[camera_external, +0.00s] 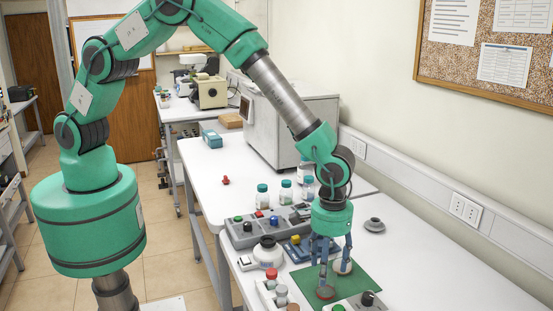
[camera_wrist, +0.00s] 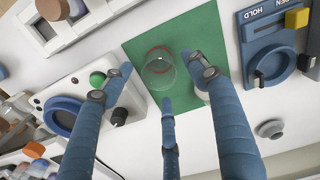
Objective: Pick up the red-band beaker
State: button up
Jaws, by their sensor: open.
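The red-band beaker is a clear glass with a red ring (camera_wrist: 159,73), standing on the green mat (camera_wrist: 136,48). In the external view its red band (camera_external: 326,292) shows near the mat's (camera_external: 360,279) front-left part, below my gripper (camera_external: 333,268). In the wrist view my gripper (camera_wrist: 162,82) has its three blue fingers spread, with the beaker seen between their tips and nothing held. A second round, pale vessel (camera_external: 343,267) is on the mat behind the red-band beaker. My right-hand finger partly hides it in the wrist view.
A grey panel with coloured buttons (camera_external: 246,232) and a blue device (camera_external: 298,249) stand behind the mat. A white jar (camera_external: 268,252) is left of it. A rack of capped bottles (camera_external: 270,290) is front left. A grey knob-like piece (camera_external: 374,225) lies right.

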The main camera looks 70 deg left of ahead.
jog(key=shift+w+d+f+p, duration=0.1)
jog(key=shift+f+p, duration=0.05)
jog(key=shift+f, duration=1.15)
jog(key=shift+w+f+p, duration=0.1)
jog(key=shift+f+p, duration=0.05)
jog(key=shift+f, duration=1.1)
jog(key=c, duration=1.2)
jog(key=shift+c, duration=0.2)
jog(key=shift+r, duration=0.15)
notch_tip(320, 180, up, 10)
jog(key=shift+b, duration=0.35)
